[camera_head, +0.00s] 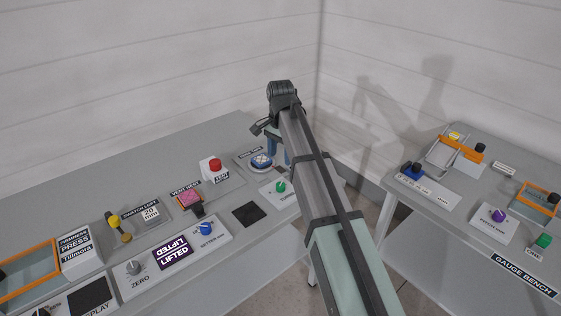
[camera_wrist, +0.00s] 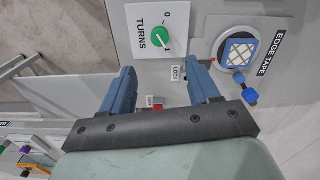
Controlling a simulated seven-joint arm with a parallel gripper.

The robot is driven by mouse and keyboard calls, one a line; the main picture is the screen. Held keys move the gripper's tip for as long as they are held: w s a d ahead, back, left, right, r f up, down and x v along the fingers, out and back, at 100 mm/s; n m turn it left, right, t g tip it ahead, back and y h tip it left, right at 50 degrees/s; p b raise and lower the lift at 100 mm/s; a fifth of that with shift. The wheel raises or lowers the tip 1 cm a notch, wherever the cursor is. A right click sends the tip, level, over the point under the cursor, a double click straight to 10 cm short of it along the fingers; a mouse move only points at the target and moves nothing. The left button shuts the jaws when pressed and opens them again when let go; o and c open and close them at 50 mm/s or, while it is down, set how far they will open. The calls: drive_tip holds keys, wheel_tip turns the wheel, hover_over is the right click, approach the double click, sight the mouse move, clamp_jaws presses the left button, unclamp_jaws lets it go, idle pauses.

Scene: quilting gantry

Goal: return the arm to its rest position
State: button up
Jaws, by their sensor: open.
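My arm reaches from the bottom right of the head view to the far end of the left bench. My gripper (camera_wrist: 161,70) is open in the wrist view, with two blue fingers spread apart and nothing between them. In the head view, my gripper (camera_head: 272,146) is partly hidden behind the arm, over the bench near the round edge tape unit. The green TURNS knob (camera_wrist: 157,43) lies ahead of the fingers. A small red and white LOCK part (camera_wrist: 154,101) shows between them. I cannot tell the height of the fingers above the bench.
The left bench (camera_head: 165,140) holds a red button (camera_head: 214,164), a blue knob (camera_head: 206,229) and a yellow-topped lever (camera_head: 114,221). The edge tape unit (camera_wrist: 242,52) is right of the fingers. The gauge bench (camera_head: 445,210) stands right, across a floor gap. Walls rise behind.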

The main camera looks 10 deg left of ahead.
drive_tip(key=shift+r, duration=0.35)
drive_tip(key=s+d+f+n+g+h, duration=0.1)
drive_tip(key=s+d+f, duration=0.55)
drive_tip(key=f, duration=0.65)
drive_tip(key=s+d+f+n+g, duration=0.1)
drive_tip(key=s+d+f+g, duration=0.1)
drive_tip(key=s+d+f, duration=0.75)
drive_tip(key=s+d+f+g+h, duration=0.1)
drive_tip(key=s+d+f, duration=0.3)
drive_tip(key=f, duration=1.1)
drive_tip(key=s+d+f+n+g, duration=0.1)
drive_tip(key=s+f, duration=0.5)
drive_tip(key=s, duration=0.3)
drive_tip(key=s+d+f+n+g+y, duration=0.1)
drive_tip(key=s+d+f+n, duration=0.1)
drive_tip(key=s+f, duration=0.4)
drive_tip(key=s+d+f+n+y, duration=0.1)
drive_tip(key=s+f, duration=0.5)
drive_tip(key=s, duration=0.8)
drive_tip(key=shift+s+d+f+n+g, duration=0.2)
drive_tip(key=shift+d+n+g, duration=0.2)
drive_tip(key=shift+d+n, duration=0.15)
drive_tip(key=shift+r, duration=0.1)
drive_tip(key=shift+c, duration=0.4)
